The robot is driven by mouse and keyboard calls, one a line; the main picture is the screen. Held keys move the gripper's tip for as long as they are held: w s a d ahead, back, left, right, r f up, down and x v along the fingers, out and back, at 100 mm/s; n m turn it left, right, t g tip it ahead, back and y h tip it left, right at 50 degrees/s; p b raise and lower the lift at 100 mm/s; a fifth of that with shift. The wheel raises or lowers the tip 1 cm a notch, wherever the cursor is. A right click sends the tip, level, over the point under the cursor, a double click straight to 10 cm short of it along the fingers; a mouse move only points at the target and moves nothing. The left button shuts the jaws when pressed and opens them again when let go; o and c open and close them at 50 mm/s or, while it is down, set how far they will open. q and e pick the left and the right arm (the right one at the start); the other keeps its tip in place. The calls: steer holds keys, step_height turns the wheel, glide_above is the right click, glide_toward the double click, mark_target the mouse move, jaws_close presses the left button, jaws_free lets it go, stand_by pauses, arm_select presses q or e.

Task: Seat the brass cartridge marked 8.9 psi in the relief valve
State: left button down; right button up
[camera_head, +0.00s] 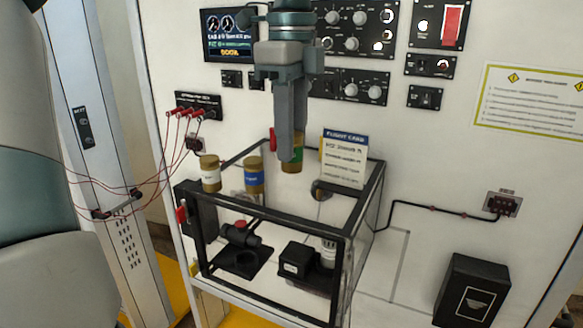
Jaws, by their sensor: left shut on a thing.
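The fingers hide much of this cartridge. A brass cartridge with a white band (210,175) and one with a blue band (254,177) stand upright to its left. The bands' markings are too small to read. Inside the case are a black fitting with a red top (240,235) and a black block (297,260) beside a pale cylinder (328,253). I cannot tell which is the relief valve. My right gripper is not in view.
The case's black front rail (270,215) and posts surround the fittings. A flight card (345,160) stands at the back right, close to the gripper. Red leads (150,187) run at the left. A black bin (471,290) is at the lower right.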

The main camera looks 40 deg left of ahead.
arm_select(q)
steer(key=shift+r+b, duration=0.45)
steer(key=shift+r, duration=1.55)
